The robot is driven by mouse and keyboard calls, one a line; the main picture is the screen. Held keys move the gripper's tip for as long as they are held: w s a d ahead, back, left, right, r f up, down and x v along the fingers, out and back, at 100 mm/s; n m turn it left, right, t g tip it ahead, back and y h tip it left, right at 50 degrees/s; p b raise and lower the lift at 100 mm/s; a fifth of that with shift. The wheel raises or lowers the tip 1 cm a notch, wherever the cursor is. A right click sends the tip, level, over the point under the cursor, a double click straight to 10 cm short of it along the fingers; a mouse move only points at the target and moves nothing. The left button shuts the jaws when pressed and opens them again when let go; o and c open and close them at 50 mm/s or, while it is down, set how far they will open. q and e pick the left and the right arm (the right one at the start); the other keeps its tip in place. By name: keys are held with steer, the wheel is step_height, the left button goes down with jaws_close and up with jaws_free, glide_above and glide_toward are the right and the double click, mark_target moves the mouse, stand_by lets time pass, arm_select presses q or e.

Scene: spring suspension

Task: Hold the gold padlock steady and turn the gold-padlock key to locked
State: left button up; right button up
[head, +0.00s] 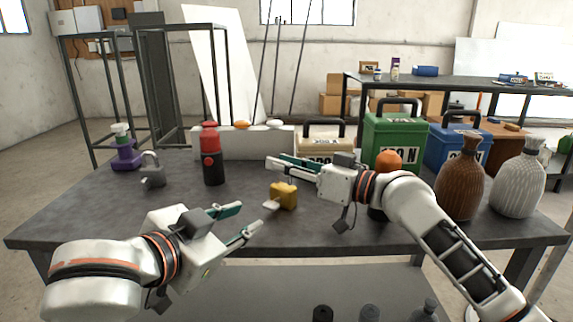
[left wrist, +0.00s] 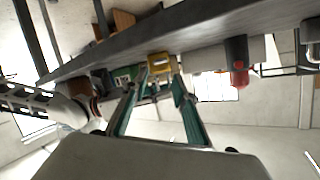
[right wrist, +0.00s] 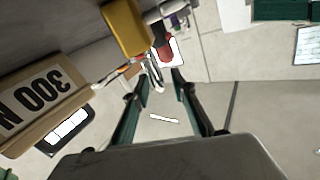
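The gold padlock (head: 283,195) sits near the middle of the grey table. Its key, with a pale bow (head: 270,206), sticks out from it toward the front left. My left gripper (head: 240,220) is open and empty, in front and left of the padlock, pointing at it. In the left wrist view the padlock (left wrist: 161,62) shows just beyond the spread fingertips. My right gripper (head: 278,160) is open and empty, above and behind the padlock. In the right wrist view the padlock (right wrist: 126,27) lies outside the fingers, toward the upper left. The key's turn position is too small to tell.
A grey padlock (head: 152,170) and a red-and-black bottle (head: 211,155) stand left. A beige box (head: 325,144), green box (head: 391,135) and blue box (head: 457,147) stand behind; brown (head: 459,180) and white vases (head: 518,180) are right. Front-left table is clear.

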mark_target(271, 203)
jaws_close()
arm_select(q)
steer(key=o, duration=0.4)
steer(key=shift+c, duration=0.2)
steer(key=w+d+n, duration=0.1)
steer(key=w, duration=0.1)
steer(key=w+d+f+n+g, duration=0.1)
steer(key=w, duration=0.2)
steer(key=w+d+f+n+h, duration=0.1)
steer(key=w, duration=0.2)
steer(key=shift+d+g, duration=0.25)
steer(key=shift+g, duration=0.15)
steer(key=c, duration=1.1)
